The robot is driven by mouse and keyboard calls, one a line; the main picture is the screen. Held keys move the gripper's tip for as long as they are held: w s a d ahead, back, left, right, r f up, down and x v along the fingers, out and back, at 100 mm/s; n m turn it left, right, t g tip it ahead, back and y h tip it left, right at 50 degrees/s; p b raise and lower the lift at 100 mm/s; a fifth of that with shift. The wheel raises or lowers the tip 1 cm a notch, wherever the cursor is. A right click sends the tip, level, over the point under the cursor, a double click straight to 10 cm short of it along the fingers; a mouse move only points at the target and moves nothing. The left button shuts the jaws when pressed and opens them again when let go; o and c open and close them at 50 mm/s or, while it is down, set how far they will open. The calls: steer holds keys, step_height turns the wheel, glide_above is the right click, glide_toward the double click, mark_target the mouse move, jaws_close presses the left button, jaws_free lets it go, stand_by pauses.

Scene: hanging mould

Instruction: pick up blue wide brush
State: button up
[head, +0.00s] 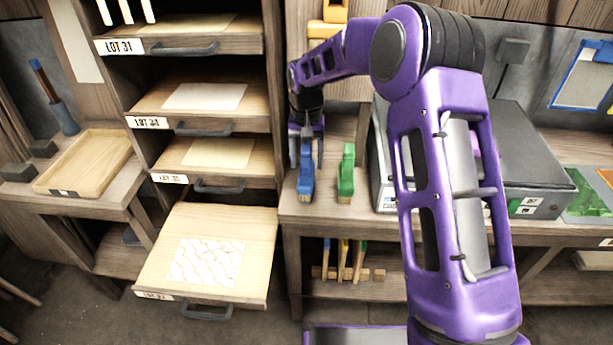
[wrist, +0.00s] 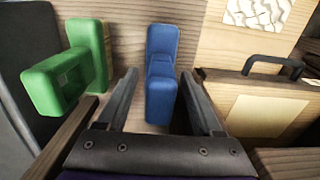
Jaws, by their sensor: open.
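The blue wide brush (head: 306,181) is on the wooden bench top in the head view, just right of the drawer cabinet. It also shows in the wrist view (wrist: 161,80), between the two fingers and extending past their tips. In the wrist view the gripper (wrist: 160,74) has a visible gap between each finger and the brush. The brush's lower end is hidden from the wrist view.
A green brush (head: 346,172) stands close on the right; it is left of the fingers in the wrist view (wrist: 62,75). The drawer cabinet has a pulled-out bottom drawer (head: 150,275) beside the bench. A grey box (head: 530,150) stands to the right.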

jaws_close()
stand_by(0.3)
stand_by(1.1)
